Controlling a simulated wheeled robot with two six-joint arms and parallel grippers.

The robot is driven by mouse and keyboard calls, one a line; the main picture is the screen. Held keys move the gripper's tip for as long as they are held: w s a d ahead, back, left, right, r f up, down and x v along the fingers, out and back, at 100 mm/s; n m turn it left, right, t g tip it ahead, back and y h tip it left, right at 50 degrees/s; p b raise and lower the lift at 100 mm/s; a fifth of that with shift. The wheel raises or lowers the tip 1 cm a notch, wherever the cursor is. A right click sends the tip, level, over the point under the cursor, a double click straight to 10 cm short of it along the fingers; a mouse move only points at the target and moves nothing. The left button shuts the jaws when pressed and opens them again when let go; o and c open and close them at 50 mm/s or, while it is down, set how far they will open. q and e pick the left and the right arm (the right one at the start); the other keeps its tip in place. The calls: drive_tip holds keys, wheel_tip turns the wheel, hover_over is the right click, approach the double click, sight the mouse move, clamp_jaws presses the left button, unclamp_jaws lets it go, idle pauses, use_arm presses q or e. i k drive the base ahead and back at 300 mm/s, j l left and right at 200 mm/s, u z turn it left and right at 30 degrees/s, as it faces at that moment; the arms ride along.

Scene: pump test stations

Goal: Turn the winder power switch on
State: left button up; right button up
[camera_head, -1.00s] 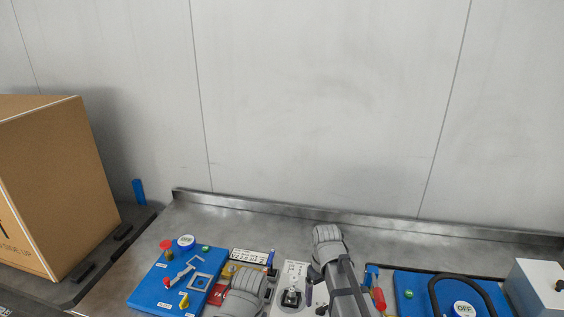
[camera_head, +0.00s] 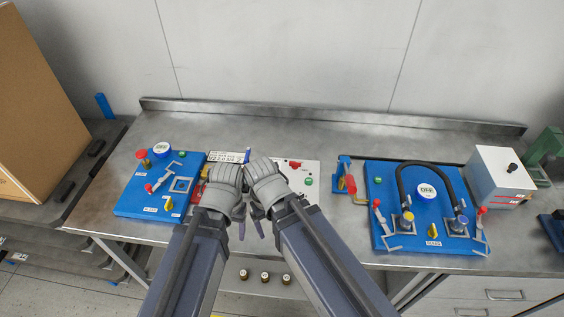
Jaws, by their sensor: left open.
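A white panel (camera_head: 311,171) lies in the middle of the bench, with a red control (camera_head: 295,164) and a green button (camera_head: 309,181) showing. No label marks a winder switch legibly, and I cannot tell which control it is. Both grey wrists are close together over the panel's left part and hide it. My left gripper (camera_head: 240,222) is open, with no object visible in it. My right gripper (camera_head: 257,222) is beside it, its jaws mostly hidden by my wrist and arm.
A blue station (camera_head: 136,204) with valves stands left. Another blue station (camera_head: 376,238) with a black hose stands right, beside a white box (camera_head: 499,174). A cardboard box (camera_head: 38,110) is at far left. Bare bench lies behind the stations.

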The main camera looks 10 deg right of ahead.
sight(295, 164)
drive_tip(key=i+j+z, duration=0.25)
drive_tip(key=z, duration=0.2)
drive_tip(key=i+j+z, duration=0.2)
drive_tip(key=j+z, duration=0.25)
